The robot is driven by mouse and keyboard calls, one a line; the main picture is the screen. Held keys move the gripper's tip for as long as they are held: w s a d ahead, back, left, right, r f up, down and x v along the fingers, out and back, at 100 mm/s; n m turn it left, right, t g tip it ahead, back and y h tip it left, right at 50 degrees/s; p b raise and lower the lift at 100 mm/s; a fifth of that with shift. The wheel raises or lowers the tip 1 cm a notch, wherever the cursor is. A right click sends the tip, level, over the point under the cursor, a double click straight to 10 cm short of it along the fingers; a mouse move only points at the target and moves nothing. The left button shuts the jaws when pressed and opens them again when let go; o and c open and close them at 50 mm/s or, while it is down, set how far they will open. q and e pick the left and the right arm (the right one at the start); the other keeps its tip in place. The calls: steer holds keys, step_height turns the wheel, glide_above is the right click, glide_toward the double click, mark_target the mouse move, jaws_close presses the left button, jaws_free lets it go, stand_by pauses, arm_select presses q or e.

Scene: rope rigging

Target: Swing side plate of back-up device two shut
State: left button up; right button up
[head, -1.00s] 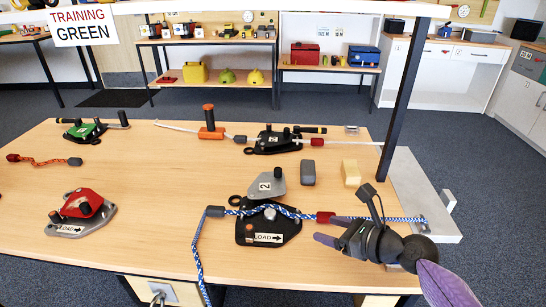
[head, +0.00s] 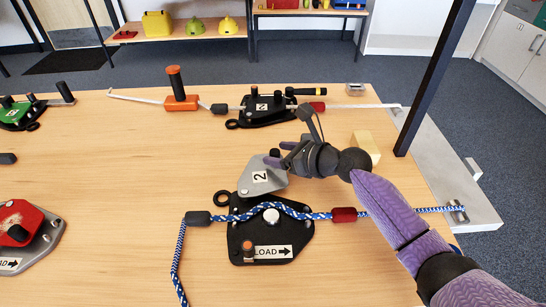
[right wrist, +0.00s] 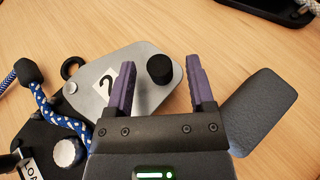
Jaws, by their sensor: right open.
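Back-up device two has a black base plate (head: 258,232) with a LOAD arrow label. Its grey side plate (head: 257,176), marked 2, is swung open away from the base, towards the back of the table; it also shows in the right wrist view (right wrist: 97,92). A blue and white rope (head: 240,216) runs across the base plate, over a silver post (head: 271,216). My right gripper (head: 284,155) is open at the side plate's black knob (right wrist: 160,68). In the right wrist view the knob appears between the two fingers, not clamped. My left gripper is not in view.
A yellow block (head: 366,146) stands behind my right wrist. Another black device (head: 268,106) is farther back, a red one (head: 25,232) at the left. A dark upright post (head: 436,80) stands at the right.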

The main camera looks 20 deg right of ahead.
steer(key=shift+x, duration=0.9)
jaws_close()
stand_by(0.5)
